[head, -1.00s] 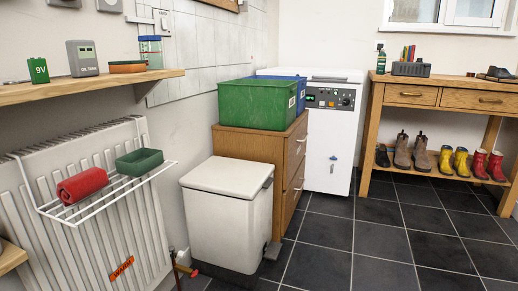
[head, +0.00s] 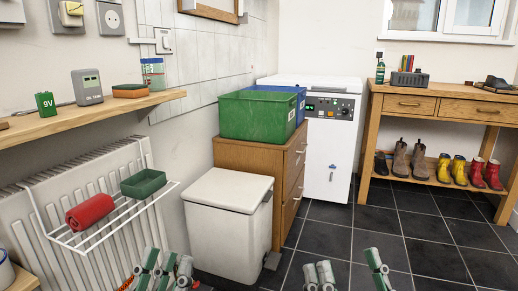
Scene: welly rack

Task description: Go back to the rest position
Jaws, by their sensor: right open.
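My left gripper (head: 165,272) shows at the bottom edge of the head view, in front of the radiator and the white bin. Its finger parts stand close together, and I cannot tell whether it is open or shut. My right gripper (head: 347,274) shows at the bottom centre over the dark floor. Its fingers are well apart and nothing is between them. Only the upper ends of both grippers are in view. The brown boots (head: 409,160), yellow boots (head: 451,169) and red boots (head: 486,173) stand upright on the bench's lower shelf.
A radiator with a white rack (head: 105,222) holds a red roll and a green tray. A wooden shelf (head: 90,115) is above it. A white bin (head: 229,216), a wooden cabinet (head: 264,180) and a white appliance (head: 325,160) line the wall. The tiled floor (head: 400,235) is clear.

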